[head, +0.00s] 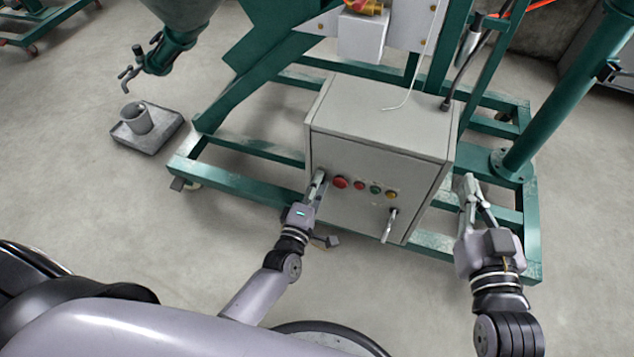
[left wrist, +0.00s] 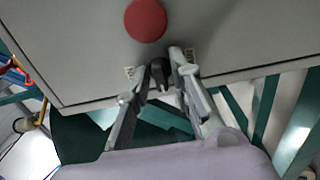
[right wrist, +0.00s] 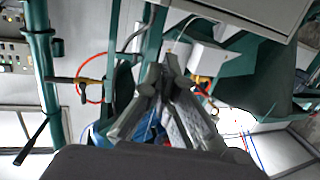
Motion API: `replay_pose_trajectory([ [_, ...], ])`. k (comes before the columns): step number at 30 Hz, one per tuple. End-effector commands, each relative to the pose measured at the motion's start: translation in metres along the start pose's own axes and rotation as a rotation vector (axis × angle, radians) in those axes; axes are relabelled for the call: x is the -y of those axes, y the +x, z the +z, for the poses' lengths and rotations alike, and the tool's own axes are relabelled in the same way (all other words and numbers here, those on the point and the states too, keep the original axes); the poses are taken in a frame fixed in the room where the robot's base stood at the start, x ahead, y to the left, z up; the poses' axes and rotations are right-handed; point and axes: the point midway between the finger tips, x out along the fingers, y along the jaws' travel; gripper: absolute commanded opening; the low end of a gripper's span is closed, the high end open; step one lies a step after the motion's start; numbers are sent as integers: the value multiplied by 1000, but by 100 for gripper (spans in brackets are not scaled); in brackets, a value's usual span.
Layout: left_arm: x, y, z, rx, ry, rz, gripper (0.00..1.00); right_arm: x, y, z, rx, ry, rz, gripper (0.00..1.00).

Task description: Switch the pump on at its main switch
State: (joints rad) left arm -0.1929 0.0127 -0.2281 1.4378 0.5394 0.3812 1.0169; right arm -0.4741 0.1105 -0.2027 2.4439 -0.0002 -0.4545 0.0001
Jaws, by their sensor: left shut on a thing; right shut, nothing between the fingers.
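The pump's grey control box (head: 365,150) stands on a green frame. Its front has a large red button (head: 341,182), smaller red, green and yellow buttons (head: 375,189) and a silver lever handle (head: 389,225) at lower right. My left gripper (head: 318,176) is at the front's left edge, beside the large red button. In the left wrist view its fingers (left wrist: 160,72) are shut on a small dark switch knob (left wrist: 160,70), mostly hidden between them; the large red button (left wrist: 146,20) is just beyond. My right gripper (head: 469,181) is shut and empty, right of the box; its fingertips (right wrist: 162,72) meet.
The green frame (head: 245,150) runs around and under the box, with a green post (head: 560,90) at right. A cup (head: 137,118) stands on a tray (head: 165,125) on the floor at left. A white cable (head: 425,50) hangs over the box top.

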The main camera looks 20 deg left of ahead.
Motion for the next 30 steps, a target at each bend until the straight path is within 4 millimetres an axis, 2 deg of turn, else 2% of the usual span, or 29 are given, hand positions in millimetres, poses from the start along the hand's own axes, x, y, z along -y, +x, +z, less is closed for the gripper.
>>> replay_pose_trajectory([
  [8, 0, 0, 0, 1, 126, -5, 0, -6, -10, 36, 203, -3, 13, 0],
  [14, -1, -1, 0, 1, 293, -6, 0, -12, -33, 77, 446, -2, 27, 0],
  [21, 0, -1, 0, 2, 522, -6, 0, -19, -77, 120, 745, 2, 46, 0],
  [30, 1, -1, 0, 3, 808, -7, 0, -24, -140, 152, 1065, 12, 66, 0],
])
